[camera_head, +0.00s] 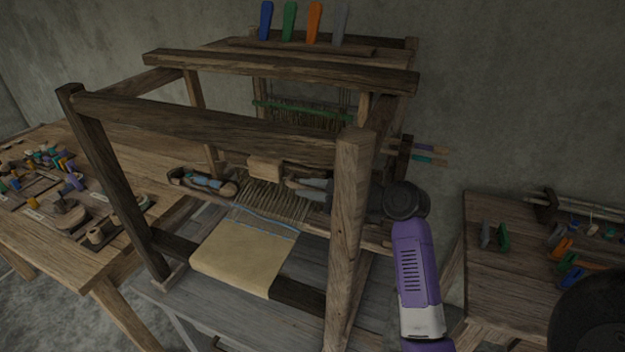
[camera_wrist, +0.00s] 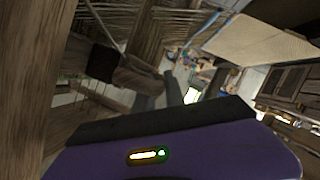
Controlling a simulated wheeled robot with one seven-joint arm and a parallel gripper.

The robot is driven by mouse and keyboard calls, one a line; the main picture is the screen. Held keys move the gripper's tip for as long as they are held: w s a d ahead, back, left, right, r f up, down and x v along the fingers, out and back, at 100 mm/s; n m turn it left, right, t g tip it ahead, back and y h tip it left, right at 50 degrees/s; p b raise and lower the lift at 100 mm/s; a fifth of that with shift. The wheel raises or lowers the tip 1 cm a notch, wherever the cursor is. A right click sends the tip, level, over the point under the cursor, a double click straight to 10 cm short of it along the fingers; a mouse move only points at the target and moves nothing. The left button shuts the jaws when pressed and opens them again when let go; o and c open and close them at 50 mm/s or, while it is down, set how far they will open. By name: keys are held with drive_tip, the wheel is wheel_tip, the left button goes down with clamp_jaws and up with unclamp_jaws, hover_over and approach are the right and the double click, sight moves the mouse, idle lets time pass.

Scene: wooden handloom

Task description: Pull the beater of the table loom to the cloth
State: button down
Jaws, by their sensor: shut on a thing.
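The table loom's beater shows as a pale wooden block (camera_head: 265,168) at the middle of the loom, behind the cloth. It also shows as a brown block (camera_wrist: 138,75) in the wrist view. My gripper (camera_head: 290,183) reaches in from the right, behind the front right post, and is shut on the beater's block. Its two dark fingers (camera_wrist: 160,95) also show in the wrist view. The yellowish cloth (camera_head: 240,255) lies over the front beam. A blue weft line (camera_head: 265,222) crosses at its far edge. Bare warp threads lie between cloth and beater.
The front right post (camera_head: 348,235) and top rail (camera_head: 215,120) stand close to my arm. A wooden shuttle (camera_head: 203,183) with blue yarn lies left of the beater. A left table (camera_head: 95,265) and a right table (camera_head: 500,285) carry small tools.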

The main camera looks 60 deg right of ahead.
drive_tip(key=s+a+r+m+y+p, duration=0.1)
drive_tip(key=a+r+p, duration=0.1)
drive_tip(key=a, duration=0.6)
drive_tip(key=shift+a+r+m+g+p, duration=0.25)
drive_tip(key=shift+a+m+g+p, duration=0.05)
drive_tip(key=shift+a+p, duration=0.1)
drive_tip(key=shift+a, duration=0.15)
drive_tip(key=c, duration=1.7)
unclamp_jaws()
drive_tip(key=shift+a, duration=0.2)
drive_tip(key=shift+s+d+r, duration=0.1)
drive_tip(key=shift+d, duration=0.05)
